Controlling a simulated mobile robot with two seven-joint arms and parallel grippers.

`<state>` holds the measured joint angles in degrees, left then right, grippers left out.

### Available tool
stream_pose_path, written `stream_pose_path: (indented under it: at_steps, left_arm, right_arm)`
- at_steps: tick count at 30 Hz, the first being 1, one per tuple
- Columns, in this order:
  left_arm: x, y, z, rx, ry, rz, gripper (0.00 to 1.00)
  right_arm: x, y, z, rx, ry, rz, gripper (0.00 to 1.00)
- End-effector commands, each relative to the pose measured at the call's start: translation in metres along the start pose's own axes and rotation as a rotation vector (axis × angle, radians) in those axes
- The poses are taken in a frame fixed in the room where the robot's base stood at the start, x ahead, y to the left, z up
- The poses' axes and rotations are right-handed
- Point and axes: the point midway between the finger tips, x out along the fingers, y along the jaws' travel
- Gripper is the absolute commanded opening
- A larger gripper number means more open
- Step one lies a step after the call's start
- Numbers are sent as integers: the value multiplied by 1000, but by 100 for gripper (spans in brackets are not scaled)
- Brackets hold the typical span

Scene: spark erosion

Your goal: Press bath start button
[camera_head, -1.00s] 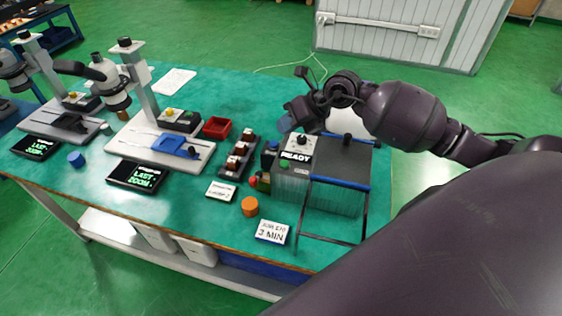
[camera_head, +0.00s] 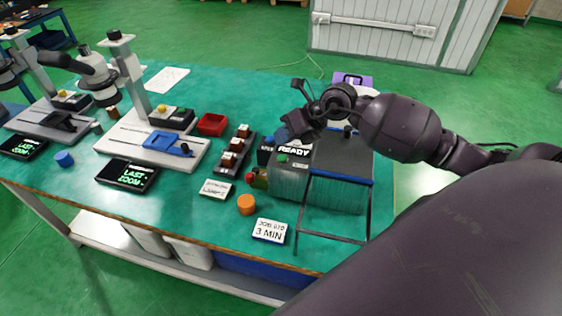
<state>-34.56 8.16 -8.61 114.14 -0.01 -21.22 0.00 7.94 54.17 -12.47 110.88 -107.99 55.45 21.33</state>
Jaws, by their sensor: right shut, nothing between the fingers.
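The bath (camera_head: 335,191) is a grey box with a dark lid near the right end of the green table. Its top panel carries a READY display (camera_head: 294,150) and a green button (camera_head: 282,158) just in front of it. My right gripper (camera_head: 286,133) reaches in from the right and is shut and empty. Its tips are over the back of the panel, behind the READY display in the picture. I cannot tell whether they touch the panel. The green button is in plain view, apart from the tips. My left gripper is not in view.
A dark wire frame (camera_head: 330,240) stands at the bath's front. A 3 MIN card (camera_head: 269,231), an orange cylinder (camera_head: 246,204) and a rack of brown-topped bottles (camera_head: 235,153) are close by. Microscopes (camera_head: 146,75) stand to the left. A purple object (camera_head: 352,80) shows behind my arm.

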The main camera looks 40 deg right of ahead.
Motion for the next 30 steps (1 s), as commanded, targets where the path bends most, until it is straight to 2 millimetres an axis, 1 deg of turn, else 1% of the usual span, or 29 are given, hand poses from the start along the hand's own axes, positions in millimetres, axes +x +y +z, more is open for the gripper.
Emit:
stream_pose_path:
  at_steps: [1,8,30]
  left_arm:
    - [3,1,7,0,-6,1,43]
    - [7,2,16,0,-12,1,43]
    - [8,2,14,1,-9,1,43]
  right_arm:
    - [7,-5,-6,2,3,0,0]
    - [18,-13,-13,1,1,0,0]
    - [18,-13,-13,0,0,1,0]
